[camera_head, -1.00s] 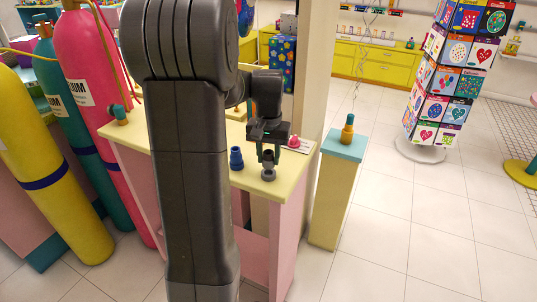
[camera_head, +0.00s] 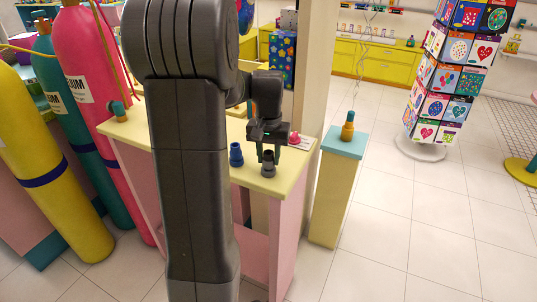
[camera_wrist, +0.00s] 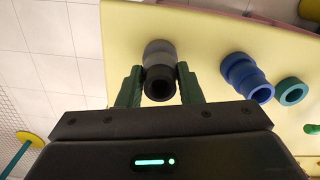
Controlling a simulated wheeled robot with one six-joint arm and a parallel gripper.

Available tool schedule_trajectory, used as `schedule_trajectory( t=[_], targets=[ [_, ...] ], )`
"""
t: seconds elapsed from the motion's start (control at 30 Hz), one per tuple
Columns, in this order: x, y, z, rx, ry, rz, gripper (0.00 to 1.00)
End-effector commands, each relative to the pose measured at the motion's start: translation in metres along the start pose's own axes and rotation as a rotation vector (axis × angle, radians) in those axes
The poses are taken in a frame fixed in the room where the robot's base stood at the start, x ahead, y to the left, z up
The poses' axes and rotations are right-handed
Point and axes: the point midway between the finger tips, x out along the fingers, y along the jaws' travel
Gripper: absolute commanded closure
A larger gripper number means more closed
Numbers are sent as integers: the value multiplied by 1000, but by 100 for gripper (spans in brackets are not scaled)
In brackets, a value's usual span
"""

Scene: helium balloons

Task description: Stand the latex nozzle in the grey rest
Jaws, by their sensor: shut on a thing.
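A dark, nearly black nozzle (camera_wrist: 161,84) sits between the green fingers of my gripper (camera_wrist: 160,88) in the wrist view, its open round end facing the camera. My gripper (camera_head: 268,155) is shut on it. The grey rest (camera_wrist: 158,50) is a lighter grey ring directly beyond the nozzle and in line with it. In the head view the nozzle (camera_head: 268,158) is upright over the grey rest (camera_head: 268,172) on the cream counter, and the two appear to meet. I cannot tell how deep the nozzle sits in the rest.
A blue stepped piece (camera_wrist: 246,76) and a teal ring (camera_wrist: 291,91) stand on the cream counter (camera_wrist: 205,35), to the right in the wrist view. A pink piece (camera_head: 294,138) is behind my gripper. A teal-topped post (camera_head: 343,146) with an orange-yellow piece (camera_head: 347,128) stands right of the counter.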

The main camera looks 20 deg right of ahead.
Motion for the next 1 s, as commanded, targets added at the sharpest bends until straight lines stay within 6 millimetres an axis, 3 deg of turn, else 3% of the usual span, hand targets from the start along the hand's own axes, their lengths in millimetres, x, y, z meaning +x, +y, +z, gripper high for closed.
schedule_trajectory(
  t=[0.3,0.33,0.43,0.47,0.77,1.0],
  targets=[
    [9,0,0,0,0,0,98],
    [8,0,0,0,0,0,63],
    [8,0,0,0,0,0,44],
    [8,0,0,0,0,0,42],
    [6,0,0,0,0,0,42],
    [-10,0,0,0,0,0,42]
  ],
)
